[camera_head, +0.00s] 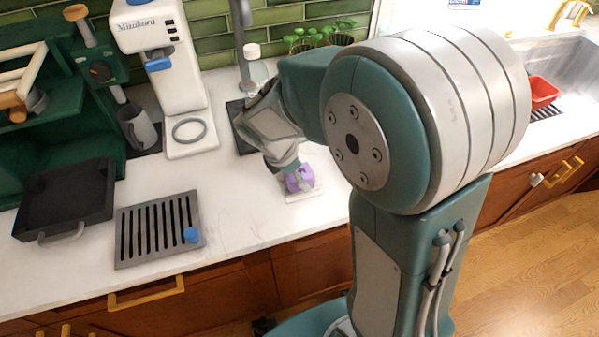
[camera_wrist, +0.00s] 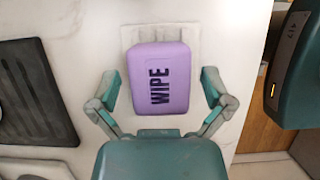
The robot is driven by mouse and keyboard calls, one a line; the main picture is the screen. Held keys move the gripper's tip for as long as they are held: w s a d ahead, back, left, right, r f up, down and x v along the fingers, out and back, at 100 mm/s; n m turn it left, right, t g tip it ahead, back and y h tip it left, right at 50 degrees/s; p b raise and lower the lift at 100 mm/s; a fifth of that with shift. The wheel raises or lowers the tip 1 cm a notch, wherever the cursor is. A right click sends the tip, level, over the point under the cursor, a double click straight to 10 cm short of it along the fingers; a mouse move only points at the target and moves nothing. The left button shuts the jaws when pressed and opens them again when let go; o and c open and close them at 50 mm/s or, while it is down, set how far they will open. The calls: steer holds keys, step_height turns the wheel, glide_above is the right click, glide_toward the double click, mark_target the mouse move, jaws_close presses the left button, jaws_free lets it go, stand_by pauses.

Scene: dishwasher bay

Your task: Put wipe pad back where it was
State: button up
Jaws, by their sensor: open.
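The wipe pad (camera_wrist: 158,78) is a purple block marked WIPE. In the wrist view it lies between the two spread fingers of my gripper (camera_wrist: 161,82), with a visible gap on each side. In the head view the wipe pad (camera_head: 303,182) shows partly below my gripper (camera_head: 293,172), which hides some of it. A thin pale plate (camera_head: 305,196) lies under the pad on the white counter, and its edge (camera_wrist: 192,33) also shows in the wrist view. From these views I cannot tell whether the pad rests fully flat on it.
A slotted drain tray (camera_head: 158,232) with a blue knob lies to the left, beside a black bin (camera_head: 62,200). A white coffee machine (camera_head: 163,70) stands behind. Potted plants (camera_head: 320,36) are at the back wall. The counter's front edge is close to the pad.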

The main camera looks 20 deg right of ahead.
steer(key=v, duration=1.1)
steer(key=s+d+r+m+t+y, duration=0.2)
steer(key=s+m, duration=0.5)
steer(key=m, duration=0.2)
steer(key=s+d+r+m+t+y, duration=0.2)
steer(key=s+m+t, duration=0.1)
steer(key=s+m, duration=0.4)
steer(key=shift+r+m+t, duration=0.3)
steer(key=shift+r+m, duration=0.1)
steer(key=shift+m, duration=0.6)
